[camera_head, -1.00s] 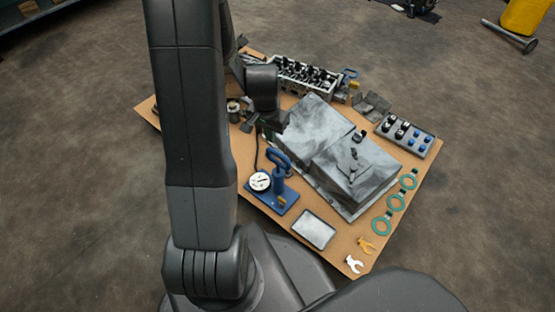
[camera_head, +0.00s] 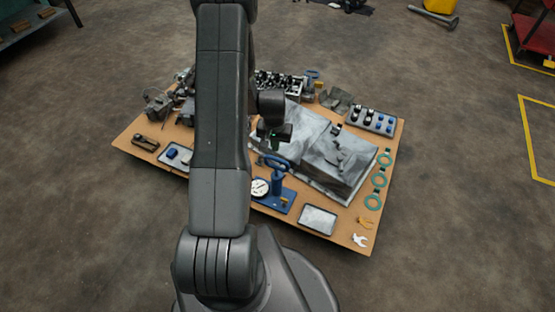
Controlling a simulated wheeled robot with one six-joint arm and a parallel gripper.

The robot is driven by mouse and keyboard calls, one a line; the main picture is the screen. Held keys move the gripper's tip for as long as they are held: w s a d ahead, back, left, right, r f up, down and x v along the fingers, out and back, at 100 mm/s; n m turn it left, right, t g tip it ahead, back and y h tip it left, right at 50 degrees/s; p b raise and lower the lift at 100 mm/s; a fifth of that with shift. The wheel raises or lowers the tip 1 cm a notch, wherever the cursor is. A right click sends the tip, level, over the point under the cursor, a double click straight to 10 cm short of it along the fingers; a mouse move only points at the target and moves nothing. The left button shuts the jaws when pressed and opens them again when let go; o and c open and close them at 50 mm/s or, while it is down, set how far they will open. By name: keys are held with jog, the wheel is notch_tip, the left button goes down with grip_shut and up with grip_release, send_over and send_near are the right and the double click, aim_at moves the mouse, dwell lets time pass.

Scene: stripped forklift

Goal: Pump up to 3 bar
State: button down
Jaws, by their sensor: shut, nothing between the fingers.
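A blue hand pump (camera_head: 277,184) stands upright on a blue base near the front edge of the brown board. Its looped blue handle (camera_head: 272,162) is at the top. A round white gauge (camera_head: 260,187) sits on the base to the left of the pump; its reading is too small to make out. My gripper (camera_head: 275,143) is just above and behind the handle in the picture, and appears apart from it. It is shut and empty. The fingertips are small and dark, and my arm hides the area left of the gauge.
A large grey metal block (camera_head: 343,160) stands right of the pump. A shallow tray (camera_head: 318,220) lies in front of it. Green rings (camera_head: 380,181) and pliers (camera_head: 360,240) lie along the right side. A tray of small parts (camera_head: 374,121) is at the back right.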

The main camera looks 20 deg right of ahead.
jog(key=b, duration=0.4)
send_over(276, 168)
jog(key=shift+s+f, duration=0.1)
jog(key=shift+f, duration=3.35)
notch_tip(276, 168, down, 4)
jog(key=b, duration=0.3)
jog(key=shift+s+a+r, duration=0.3)
jog(key=shift+s+a, duration=0.2)
jog(key=shift+s, duration=0.15)
jog(key=shift+s+a+r, duration=0.25)
jog(key=shift+s+a, duration=0.25)
jog(key=shift+s, duration=0.1)
jog(key=shift+r, duration=0.1)
notch_tip(276, 168, up, 14)
jog(key=s+p, duration=0.1)
jog(key=p, duration=0.3)
jog(key=shift+a+f, duration=0.2)
jog(key=shift+a, duration=0.25)
